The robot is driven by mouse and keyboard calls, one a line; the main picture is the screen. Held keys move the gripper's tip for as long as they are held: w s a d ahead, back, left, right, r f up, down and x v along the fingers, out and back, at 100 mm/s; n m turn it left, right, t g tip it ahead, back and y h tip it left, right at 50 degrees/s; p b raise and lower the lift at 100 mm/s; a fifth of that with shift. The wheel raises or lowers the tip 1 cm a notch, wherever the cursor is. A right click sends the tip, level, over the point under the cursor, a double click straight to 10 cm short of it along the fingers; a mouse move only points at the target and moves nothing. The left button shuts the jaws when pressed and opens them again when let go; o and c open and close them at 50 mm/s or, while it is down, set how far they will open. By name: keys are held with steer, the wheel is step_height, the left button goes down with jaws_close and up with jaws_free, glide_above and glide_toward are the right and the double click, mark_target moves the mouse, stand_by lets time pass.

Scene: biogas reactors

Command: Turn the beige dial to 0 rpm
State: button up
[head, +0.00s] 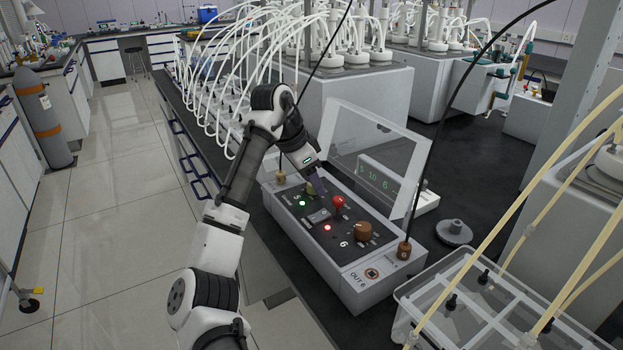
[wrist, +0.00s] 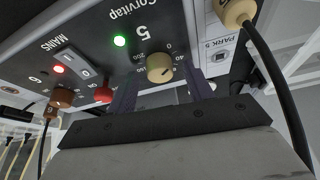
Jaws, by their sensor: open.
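The beige dial (wrist: 159,67) sits on the dark panel of the control box, below the large 5 and beside a lit green light (wrist: 120,41). Scale numbers ring it. Its pointer is too small to read surely. My gripper (wrist: 160,82) is open, with one dark finger on each side of the dial in the wrist view. I cannot tell whether either finger touches it. In the head view my gripper (head: 316,187) is at the panel, and the beige dial (head: 310,188) is partly hidden by it.
A red knob (head: 338,202), a lit red light (head: 327,227), a rocker switch (head: 319,216) and a brown dial (head: 363,231) share the panel. A clear lid (head: 375,150) stands raised behind. A beige plug (wrist: 235,12) with a black cable is close to my gripper.

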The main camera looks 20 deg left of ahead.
steer(key=shift+f, duration=0.15)
steer(key=c, duration=0.9)
steer(key=shift+d+n+p, duration=0.1)
steer(key=shift+n+p, duration=0.3)
steer(key=shift+p, duration=0.2)
steer(key=shift+c, duration=0.3)
steer(key=shift+n+y, duration=0.3)
steer(key=shift+n, duration=0.1)
steer(key=o, duration=1)
steer(key=shift+c, duration=0.2)
steer(key=v, duration=1.4)
steer(key=shift+s+f+p, duration=0.15)
steer(key=shift+s+p, duration=0.05)
steer(key=shift+p, duration=0.15)
